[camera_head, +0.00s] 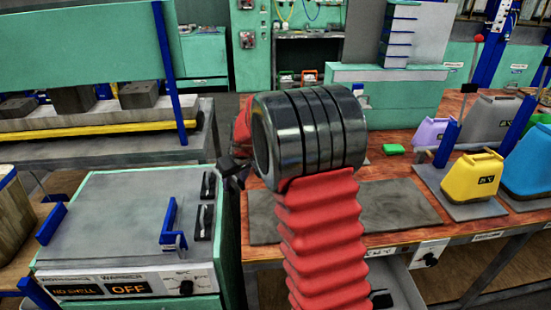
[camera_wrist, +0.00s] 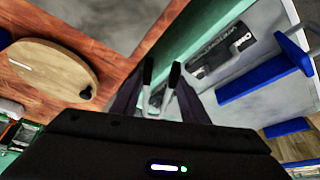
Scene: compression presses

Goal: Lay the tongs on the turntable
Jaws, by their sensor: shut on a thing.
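The tongs (camera_wrist: 174,77), with pale arms and black tips, appear between the dark fingers of my gripper (camera_wrist: 158,98) in the wrist view. My gripper is shut on them, and its dark body hides their rear part. A round wooden board, which looks like the turntable (camera_wrist: 52,72), lies on the reddish wooden table at the left of the wrist view, apart from the tongs. In the head view my gripper (camera_head: 235,172) shows beside the grey-topped machine, partly hidden by my arm. I cannot make out the tongs or the turntable there.
The grey-topped machine (camera_head: 120,215) with blue brackets and an OFF display stands left of my arm. The wooden bench (camera_head: 395,170) holds a grey mat (camera_head: 400,203), a yellow container (camera_head: 470,178) and a blue one (camera_head: 530,165).

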